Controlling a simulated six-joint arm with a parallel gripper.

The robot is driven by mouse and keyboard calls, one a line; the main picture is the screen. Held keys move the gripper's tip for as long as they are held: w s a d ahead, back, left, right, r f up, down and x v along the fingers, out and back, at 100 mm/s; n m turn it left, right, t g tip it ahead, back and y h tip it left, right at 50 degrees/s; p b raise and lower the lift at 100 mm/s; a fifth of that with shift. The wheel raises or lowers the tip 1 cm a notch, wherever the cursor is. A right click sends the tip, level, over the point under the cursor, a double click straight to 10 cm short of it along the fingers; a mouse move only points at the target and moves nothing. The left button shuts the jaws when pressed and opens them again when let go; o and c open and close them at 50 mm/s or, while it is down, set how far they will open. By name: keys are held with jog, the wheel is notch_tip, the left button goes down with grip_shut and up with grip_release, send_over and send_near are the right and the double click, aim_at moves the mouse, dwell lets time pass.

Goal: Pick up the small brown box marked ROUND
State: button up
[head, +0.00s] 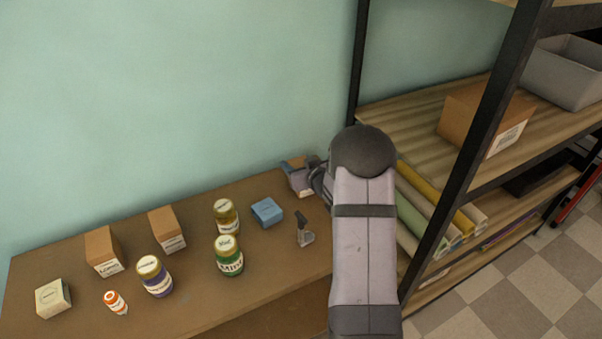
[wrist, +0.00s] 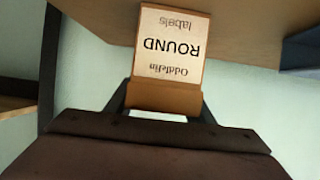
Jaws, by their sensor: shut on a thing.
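The small brown box (wrist: 170,98) has a cream label reading "Oddfelin ROUND labels", upside down in the wrist view. My gripper (wrist: 164,104) is shut on it, with one dark finger on each side of its brown part. In the head view the box (head: 292,163) shows only in part at the back right of the table, beside my gripper (head: 316,178), and my wrist hides the rest. I cannot tell whether the box touches the table.
On the table (head: 200,305) a blue box (head: 267,212) and a small grey tool (head: 304,230) lie near my gripper. Jars, including a green one (head: 229,257), and two taller brown boxes (head: 104,252) stand further left. A shelf rack (head: 420,115) rises close on the right.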

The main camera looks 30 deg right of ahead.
notch_tip(320, 180, up, 10)
jog(key=shift+r+p, duration=0.1)
jog(key=shift+p, duration=0.25)
dwell(0.4)
